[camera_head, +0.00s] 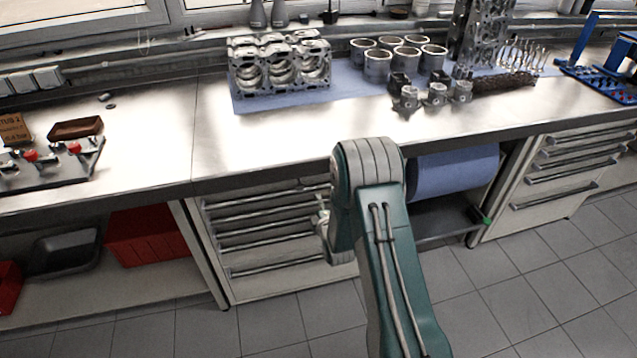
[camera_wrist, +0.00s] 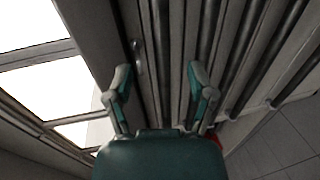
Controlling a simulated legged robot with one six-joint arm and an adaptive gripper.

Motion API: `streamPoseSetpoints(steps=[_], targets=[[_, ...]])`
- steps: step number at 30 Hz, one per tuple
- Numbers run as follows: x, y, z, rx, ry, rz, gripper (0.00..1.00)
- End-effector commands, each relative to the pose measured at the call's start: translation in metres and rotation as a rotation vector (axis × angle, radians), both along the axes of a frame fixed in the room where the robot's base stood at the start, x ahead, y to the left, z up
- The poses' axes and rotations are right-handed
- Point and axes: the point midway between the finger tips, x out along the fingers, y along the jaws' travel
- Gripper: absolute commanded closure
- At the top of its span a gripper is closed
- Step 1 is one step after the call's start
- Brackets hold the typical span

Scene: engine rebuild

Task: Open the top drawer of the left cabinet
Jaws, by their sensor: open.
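The left cabinet (camera_head: 215,285) stands under the workbench in the head view, with several drawers with long horizontal bar handles. Its top drawer (camera_head: 262,198) looks closed, just below the benchtop, its right end hidden by my arm. My gripper (camera_wrist: 160,75) is open in the wrist view, its fingers spread before the drawer fronts. The handles run lengthwise there, and one bar (camera_wrist: 158,62) lies between the fingertips in the picture. Contact cannot be told. In the head view my gripper (camera_head: 322,218) is mostly hidden behind my arm, at the cabinet's right part.
The benchtop (camera_head: 150,150) overhangs the drawers and carries an engine block (camera_head: 278,68) and cylinder liners (camera_head: 377,66). A blue roll (camera_head: 455,172) sits in the bay right of my arm. The right cabinet (camera_head: 540,195) stands beyond. The tiled floor (camera_head: 290,328) in front is clear.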

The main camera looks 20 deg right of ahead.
Motion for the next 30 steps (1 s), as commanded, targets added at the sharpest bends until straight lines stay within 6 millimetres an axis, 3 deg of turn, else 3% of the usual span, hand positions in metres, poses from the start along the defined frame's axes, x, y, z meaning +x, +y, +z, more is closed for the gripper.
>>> streamPoseSetpoints(steps=[5,21,30], targets=[[0.006,0.002,-0.005,-0.017,-0.012,0.004,0.29],[0.086,-0.002,-0.022,-0.011,-0.01,0.003,0.29],[0.106,0.001,-0.025,-0.013,-0.01,0.003,0.29]])
